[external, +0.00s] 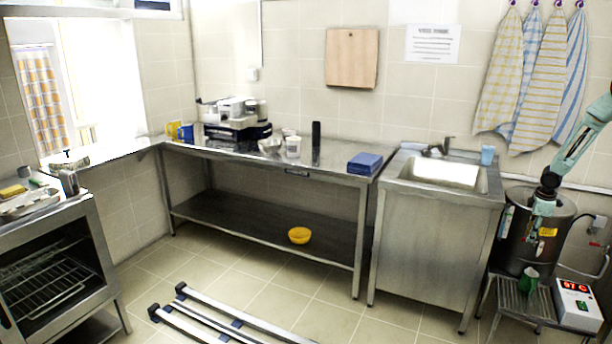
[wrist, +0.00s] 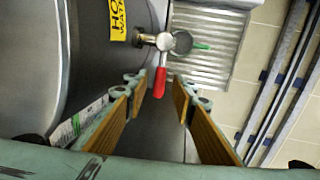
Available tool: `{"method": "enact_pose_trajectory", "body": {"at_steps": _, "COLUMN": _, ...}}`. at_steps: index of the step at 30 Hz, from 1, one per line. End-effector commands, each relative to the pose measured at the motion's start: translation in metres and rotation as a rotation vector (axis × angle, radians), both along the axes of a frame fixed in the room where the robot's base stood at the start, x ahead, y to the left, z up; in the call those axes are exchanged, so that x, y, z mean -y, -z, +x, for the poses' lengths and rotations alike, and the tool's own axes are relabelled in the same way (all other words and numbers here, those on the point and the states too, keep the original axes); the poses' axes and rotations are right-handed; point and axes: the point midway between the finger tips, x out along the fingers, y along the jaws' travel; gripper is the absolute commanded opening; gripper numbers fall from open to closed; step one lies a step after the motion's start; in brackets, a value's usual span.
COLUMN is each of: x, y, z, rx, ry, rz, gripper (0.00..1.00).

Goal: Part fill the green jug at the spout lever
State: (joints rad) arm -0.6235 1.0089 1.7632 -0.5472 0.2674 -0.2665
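The green jug (external: 528,280) stands upright on a ridged metal stand (external: 512,297) below the spout of the steel pot (external: 520,250). In the wrist view a round rim with a green handle (wrist: 203,46) shows beyond the spout (wrist: 150,39), apparently the jug from above. The spout lever has a red grip (wrist: 160,82) that points toward my gripper (wrist: 158,92). My gripper is open, and in the picture the red grip lies between its two fingertips, with a gap on each side. In the external view my gripper (external: 543,207) is in front of the pot.
A yellow hot water label (wrist: 118,18) is on the pot beside the spout. A white box with a red display (external: 577,305) sits right of the jug. A steel sink unit (external: 435,240) stands left of the pot. Floor rails (external: 225,318) lie at the front.

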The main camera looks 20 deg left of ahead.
Motion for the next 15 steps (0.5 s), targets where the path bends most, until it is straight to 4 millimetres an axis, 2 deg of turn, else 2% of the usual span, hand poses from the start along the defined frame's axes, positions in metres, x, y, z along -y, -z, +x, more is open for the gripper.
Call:
{"method": "enact_pose_trajectory", "body": {"at_steps": 6, "x": 0.0, "y": 0.014, "z": 0.003, "rx": 0.0, "ry": -0.001, "rz": 0.0, "gripper": 0.24}}
{"method": "enact_pose_trajectory", "body": {"at_steps": 15, "x": 0.0, "y": 0.018, "z": 0.003, "rx": 0.0, "ry": 0.0, "rz": 0.0, "gripper": 0.24}}
